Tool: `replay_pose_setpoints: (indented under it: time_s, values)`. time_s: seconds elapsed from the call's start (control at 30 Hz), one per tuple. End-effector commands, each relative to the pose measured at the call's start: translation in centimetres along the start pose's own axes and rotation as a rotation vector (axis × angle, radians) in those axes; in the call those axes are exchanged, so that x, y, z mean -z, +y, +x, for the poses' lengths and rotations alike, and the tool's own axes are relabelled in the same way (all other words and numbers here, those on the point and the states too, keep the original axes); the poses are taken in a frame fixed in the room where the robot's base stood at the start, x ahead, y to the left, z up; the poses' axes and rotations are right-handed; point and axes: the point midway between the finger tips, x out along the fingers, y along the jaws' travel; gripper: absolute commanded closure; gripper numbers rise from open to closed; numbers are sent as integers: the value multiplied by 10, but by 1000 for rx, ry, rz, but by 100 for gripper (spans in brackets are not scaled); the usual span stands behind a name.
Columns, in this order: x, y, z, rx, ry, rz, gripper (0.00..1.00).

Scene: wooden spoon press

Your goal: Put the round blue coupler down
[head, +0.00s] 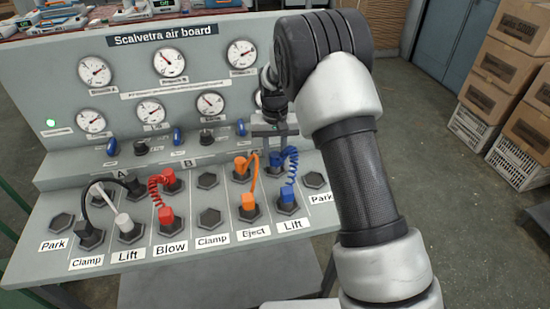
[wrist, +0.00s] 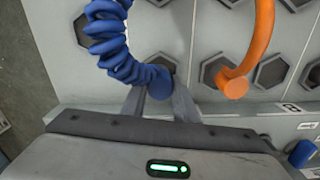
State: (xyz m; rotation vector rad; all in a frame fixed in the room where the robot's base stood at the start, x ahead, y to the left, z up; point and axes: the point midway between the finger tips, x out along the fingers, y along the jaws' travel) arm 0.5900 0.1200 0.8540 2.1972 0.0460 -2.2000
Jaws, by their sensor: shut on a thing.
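The round blue coupler (wrist: 160,84) is between the two fingers of my gripper (wrist: 158,100), which is shut on it. A coiled blue hose (wrist: 112,42) runs from it. In the head view my gripper (head: 276,146) points down over the upper socket row at the right of the board. The coiled hose (head: 291,165) leads there to a square blue coupler (head: 287,196) at the right-hand Lift socket. The round coupler is at or just above a dark hexagonal socket. Whether it touches the socket I cannot tell.
An orange hose (head: 254,178) with a round orange coupler (wrist: 236,88) is close beside my gripper. A red hose (head: 154,189) and a black hose (head: 97,187) are further left. An empty hexagonal socket (head: 313,180) lies to the right. Gauges and blue levers stand behind.

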Motion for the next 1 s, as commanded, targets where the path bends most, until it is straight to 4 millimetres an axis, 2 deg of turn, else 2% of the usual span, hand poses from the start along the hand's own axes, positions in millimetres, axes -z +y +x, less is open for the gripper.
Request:
replay_pose_setpoints:
  time_s: [0.3, 0.33, 0.43, 0.77, 0.87, 1.0]
  values:
    - [0, 0, 3, 0, 1, 1, 98]
    - [0, 0, 2, 0, 1, 1, 70]
    - [0, 0, 2, 0, 1, 1, 55]
    - [0, 0, -2, 0, 2, 0, 55]
    - [1, 0, -11, 1, 4, 0, 55]
    - [2, 0, -39, 1, 6, 1, 55]
